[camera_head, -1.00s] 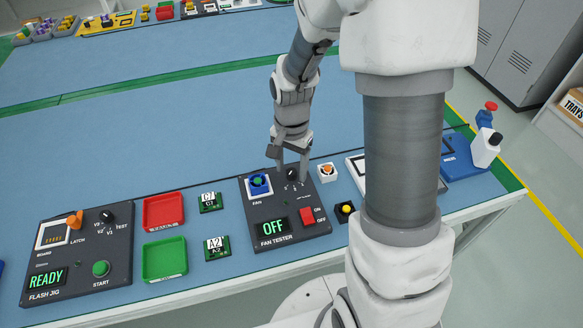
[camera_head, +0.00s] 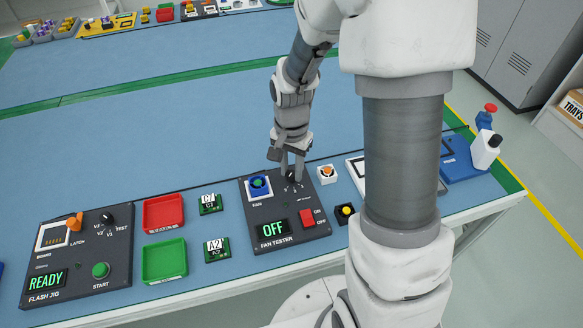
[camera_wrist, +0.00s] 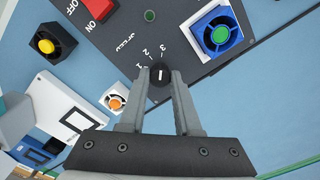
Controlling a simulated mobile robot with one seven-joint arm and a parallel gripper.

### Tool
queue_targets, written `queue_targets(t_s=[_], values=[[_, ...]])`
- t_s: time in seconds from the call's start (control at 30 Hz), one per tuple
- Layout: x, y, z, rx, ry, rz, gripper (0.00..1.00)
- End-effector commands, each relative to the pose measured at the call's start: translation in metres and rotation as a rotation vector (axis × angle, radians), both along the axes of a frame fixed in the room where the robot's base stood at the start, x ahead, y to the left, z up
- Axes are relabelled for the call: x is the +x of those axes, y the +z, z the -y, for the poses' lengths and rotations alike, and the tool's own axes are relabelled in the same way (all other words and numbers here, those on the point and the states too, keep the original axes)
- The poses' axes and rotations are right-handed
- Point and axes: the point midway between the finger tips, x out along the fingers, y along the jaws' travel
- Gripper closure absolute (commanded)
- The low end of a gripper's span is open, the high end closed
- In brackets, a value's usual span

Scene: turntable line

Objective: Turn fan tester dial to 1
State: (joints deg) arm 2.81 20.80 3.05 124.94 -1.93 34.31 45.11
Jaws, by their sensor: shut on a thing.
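The fan tester (camera_head: 268,207) is a dark panel near the table's front edge, with a screen that reads OFF (camera_head: 273,229). Its black dial (camera_wrist: 159,75) has a white line that runs nearly upright in the wrist view, roughly toward the 3. The marks 1, 2 and 3 sit around the dial's upper left there. My gripper (camera_wrist: 159,77) is shut on the dial, one finger on each side. In the head view, my gripper (camera_head: 291,176) comes down on the dial from above and partly hides it.
A blue fan (camera_head: 258,185) sits on the panel left of the dial, and a red ON/OFF switch (camera_head: 306,218) sits below. A small white box with an orange top (camera_head: 327,174) stands close on the right. Red and green trays (camera_head: 163,212) lie to the left.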

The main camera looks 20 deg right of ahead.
Motion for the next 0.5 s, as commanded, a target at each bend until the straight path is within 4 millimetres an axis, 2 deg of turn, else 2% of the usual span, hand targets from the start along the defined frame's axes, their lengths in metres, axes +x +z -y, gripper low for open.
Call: queue_targets(t_s=[0.27, 0.5], values=[[0.0001, 0.0011, 0.0001, 0.0, 0.149, 0.0, 1.0], [-0.0001, 0.0015, 0.0003, 0.001, 0.367, -0.001, 1.0]])
